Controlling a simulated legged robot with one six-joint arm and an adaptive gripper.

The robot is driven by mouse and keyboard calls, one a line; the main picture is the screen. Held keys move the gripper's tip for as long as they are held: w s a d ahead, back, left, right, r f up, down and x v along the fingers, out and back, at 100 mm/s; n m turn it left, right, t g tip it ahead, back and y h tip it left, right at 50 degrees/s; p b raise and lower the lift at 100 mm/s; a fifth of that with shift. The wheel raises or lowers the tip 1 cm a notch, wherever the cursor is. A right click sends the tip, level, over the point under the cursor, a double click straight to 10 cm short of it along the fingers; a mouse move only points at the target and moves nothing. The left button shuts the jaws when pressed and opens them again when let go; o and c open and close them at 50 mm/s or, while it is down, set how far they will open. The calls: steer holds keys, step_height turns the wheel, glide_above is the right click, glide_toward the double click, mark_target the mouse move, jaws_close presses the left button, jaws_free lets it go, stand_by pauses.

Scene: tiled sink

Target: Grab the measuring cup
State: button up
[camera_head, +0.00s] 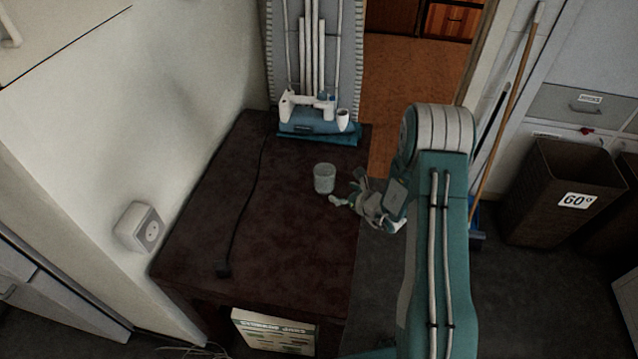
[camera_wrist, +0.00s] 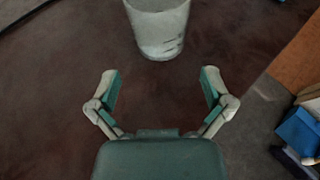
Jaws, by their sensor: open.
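The measuring cup (camera_head: 324,178) is a small, pale, translucent cup standing upright on the dark reddish-brown table top (camera_head: 290,250). In the wrist view the cup (camera_wrist: 159,28) is at the top centre, with faint markings on its side and its upper part cut off by the frame. My gripper (camera_head: 345,198) is just to the right of the cup and a little nearer in the head view. In the wrist view my gripper (camera_wrist: 160,82) has its two fingers spread wide with nothing between them. The cup lies beyond the fingertips, roughly centred between them.
A black cable with a plug (camera_head: 223,268) lies along the left of the table. A blue and white device (camera_head: 315,115) stands at the back edge. A wall socket (camera_head: 142,229) is at left. A brown bin (camera_head: 555,190) stands on the floor at right. The front table area is clear.

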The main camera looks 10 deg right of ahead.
mark_target(333, 185)
steer(key=x, duration=0.3)
steer(key=shift+w+d+f, duration=0.15)
steer(key=shift+w, duration=0.2)
steer(key=x, duration=0.3)
steer(key=a+x, duration=0.1)
steer(key=x, duration=0.1)
steer(key=shift+a+r, duration=0.15)
steer(key=shift+r, duration=0.05)
steer(key=shift+w+f, duration=0.1)
steer(key=shift+w, duration=0.15)
steer(key=shift+d, duration=0.25)
steer(key=shift+c, duration=0.9)
steer(key=c, duration=0.7)
steer(key=shift+a, duration=0.2)
steer(key=shift+c, duration=0.2)
